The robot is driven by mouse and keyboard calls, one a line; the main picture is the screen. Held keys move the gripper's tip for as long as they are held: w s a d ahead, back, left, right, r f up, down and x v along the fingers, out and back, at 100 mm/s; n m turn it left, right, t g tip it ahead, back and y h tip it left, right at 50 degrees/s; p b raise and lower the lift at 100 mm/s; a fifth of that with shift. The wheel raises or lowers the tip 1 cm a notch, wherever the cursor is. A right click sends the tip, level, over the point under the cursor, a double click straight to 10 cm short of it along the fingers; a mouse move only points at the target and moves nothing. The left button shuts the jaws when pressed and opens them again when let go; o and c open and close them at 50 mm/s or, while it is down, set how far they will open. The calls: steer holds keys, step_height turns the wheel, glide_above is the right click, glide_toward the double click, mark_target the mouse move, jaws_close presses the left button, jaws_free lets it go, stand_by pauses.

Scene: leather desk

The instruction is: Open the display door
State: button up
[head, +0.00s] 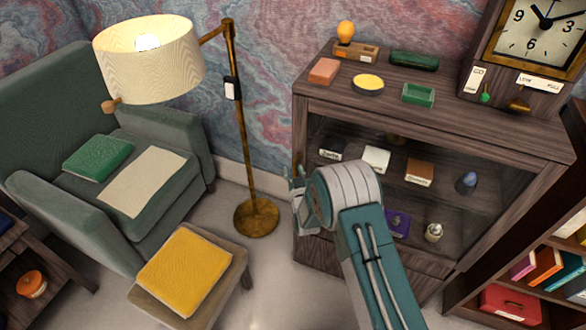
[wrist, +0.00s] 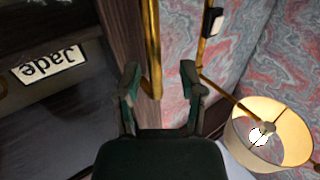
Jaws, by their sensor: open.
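The display cabinet (head: 432,130) is dark wood with a glass door (head: 480,215) across its front, and the door looks closed. Small labelled items stand behind the glass. My gripper (head: 296,188) is at the door's left edge in the head view, with its fingers open. In the wrist view, which is upside down, a vertical brass bar (wrist: 153,45), apparently the door handle, ends between the fingers of my gripper (wrist: 160,78). I cannot tell whether the fingers touch it. A "Jade" label (wrist: 50,62) shows behind the glass.
A brass floor lamp (head: 243,130) stands left of the cabinet, close to my gripper; its shade (wrist: 268,130) also shows in the wrist view. A green armchair (head: 40,100) and a stool with a yellow cushion (head: 185,270) are at left. A bookshelf (head: 560,215) stands at right.

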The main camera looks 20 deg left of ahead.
steer(key=shift+w+r, duration=0.1)
steer(key=shift+w, duration=0.45)
steer(key=shift+a, duration=0.1)
jaws_close()
steer(key=shift+s, duration=0.15)
